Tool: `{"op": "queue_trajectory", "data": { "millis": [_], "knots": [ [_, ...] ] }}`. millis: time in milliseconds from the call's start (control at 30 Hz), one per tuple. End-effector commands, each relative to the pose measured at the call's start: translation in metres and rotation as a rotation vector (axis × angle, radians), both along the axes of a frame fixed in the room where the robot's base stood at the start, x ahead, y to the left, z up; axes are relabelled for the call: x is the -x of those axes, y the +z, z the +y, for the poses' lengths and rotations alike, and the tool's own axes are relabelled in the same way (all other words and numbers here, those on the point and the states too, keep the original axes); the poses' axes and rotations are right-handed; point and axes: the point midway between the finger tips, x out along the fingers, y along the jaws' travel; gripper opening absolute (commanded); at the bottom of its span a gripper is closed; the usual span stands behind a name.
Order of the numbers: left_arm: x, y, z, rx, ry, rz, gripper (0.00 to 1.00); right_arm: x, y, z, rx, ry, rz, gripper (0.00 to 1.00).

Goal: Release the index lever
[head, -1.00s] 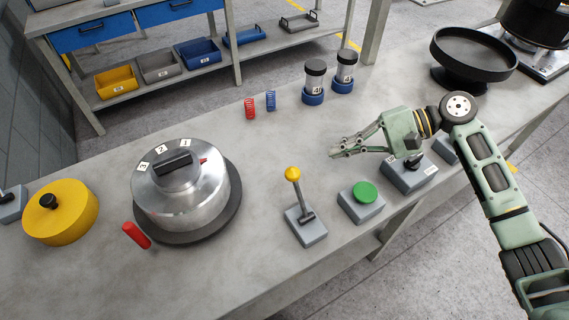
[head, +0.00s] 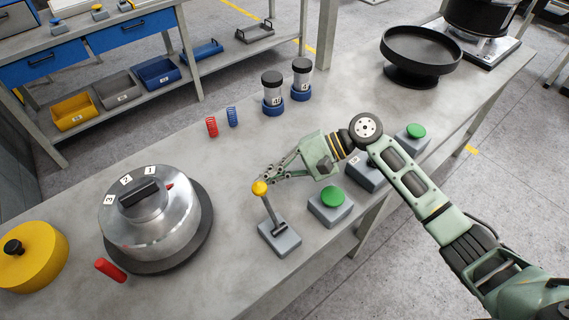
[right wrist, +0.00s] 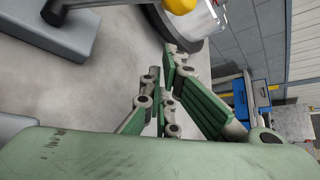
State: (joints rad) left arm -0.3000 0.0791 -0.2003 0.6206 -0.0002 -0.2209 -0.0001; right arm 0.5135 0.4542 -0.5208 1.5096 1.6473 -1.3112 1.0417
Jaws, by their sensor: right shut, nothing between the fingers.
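A lever with a yellow knob (head: 260,188) stands on a small grey base (head: 280,238), its stem leaning a little left. My right gripper (head: 268,179) is shut and empty, its fingertips just behind and beside the knob; I cannot tell whether they touch it. In the right wrist view the knob (right wrist: 181,4) shows at the top edge, beyond the fingers (right wrist: 163,75). A metal drum (head: 152,225) with a black handle and labels 1, 2 and 3 sits on a dark round plate to the left. A red handle (head: 110,270) sticks out at its front. My left gripper is not in view.
A green button box (head: 331,205) stands just right of the lever, with a second green button (head: 415,131) farther back. A yellow disc (head: 32,258) lies far left. Red (head: 211,127) and blue springs and two jars (head: 272,92) stand behind. Bare bench lies between.

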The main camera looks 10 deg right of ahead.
Motion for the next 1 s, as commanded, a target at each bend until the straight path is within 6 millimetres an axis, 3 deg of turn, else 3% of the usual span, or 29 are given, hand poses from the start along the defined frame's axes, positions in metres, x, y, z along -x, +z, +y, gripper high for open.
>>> {"op": "queue_trajectory", "data": {
  "millis": [33, 200, 1000],
  "knots": [
    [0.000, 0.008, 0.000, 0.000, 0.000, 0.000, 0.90, 0.005, 0.010, -0.003, 0.002, -0.003, -0.005, 0.00],
    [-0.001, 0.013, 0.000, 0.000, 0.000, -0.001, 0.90, 0.017, 0.019, -0.004, 0.002, -0.003, -0.003, 0.00],
    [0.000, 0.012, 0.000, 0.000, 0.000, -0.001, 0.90, 0.023, 0.025, -0.006, -0.029, -0.004, -0.051, 0.00]
  ]
}}
